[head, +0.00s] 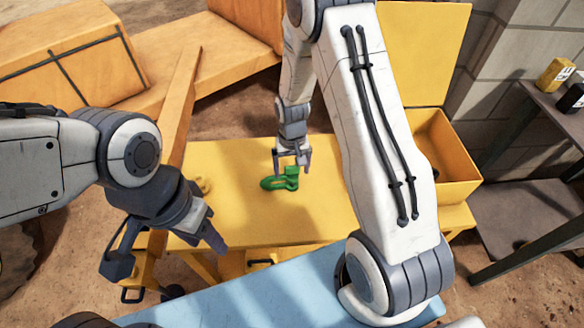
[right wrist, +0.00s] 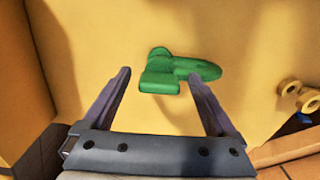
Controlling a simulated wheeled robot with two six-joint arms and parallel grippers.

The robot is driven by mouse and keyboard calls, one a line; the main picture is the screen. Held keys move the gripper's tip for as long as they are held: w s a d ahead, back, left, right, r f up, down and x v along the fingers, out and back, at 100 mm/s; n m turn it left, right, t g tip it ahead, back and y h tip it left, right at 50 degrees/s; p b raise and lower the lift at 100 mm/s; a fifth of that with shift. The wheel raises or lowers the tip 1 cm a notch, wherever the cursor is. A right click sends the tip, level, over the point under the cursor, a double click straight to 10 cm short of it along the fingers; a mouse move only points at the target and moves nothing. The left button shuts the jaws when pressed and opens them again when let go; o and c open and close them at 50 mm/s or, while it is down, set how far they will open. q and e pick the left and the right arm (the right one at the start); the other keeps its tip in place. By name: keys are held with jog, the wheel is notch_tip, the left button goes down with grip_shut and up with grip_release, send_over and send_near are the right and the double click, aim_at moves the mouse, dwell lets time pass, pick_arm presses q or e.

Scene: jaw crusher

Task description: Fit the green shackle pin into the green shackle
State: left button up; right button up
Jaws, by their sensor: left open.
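A green shackle (head: 273,183) lies on the yellow bench top, with a thicker green part standing at its right end. The right wrist view also shows the green shackle (right wrist: 200,70), with a rounded knob and a blocky part at its left. I cannot tell whether the green pin is one of these parts. My right gripper (head: 292,163) is just above the green piece, fingers pointing down. In the right wrist view its fingers (right wrist: 158,76) are spread and empty, with the green piece beyond their tips. My left gripper (head: 217,228) is open and empty near the bench's front left corner.
The yellow bench (head: 235,155) is mostly clear around the green piece. A small yellow part (head: 203,185) lies at its left edge and shows in the right wrist view (right wrist: 300,96). An open yellow box (head: 450,185) stands at the right, beside a dark shelf (head: 530,215).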

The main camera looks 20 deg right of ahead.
jog(key=shift+r, duration=0.1)
notch_tip(320, 180, up, 10)
jog(key=shift+r, duration=0.15)
dwell(0.4)
dwell(0.3)
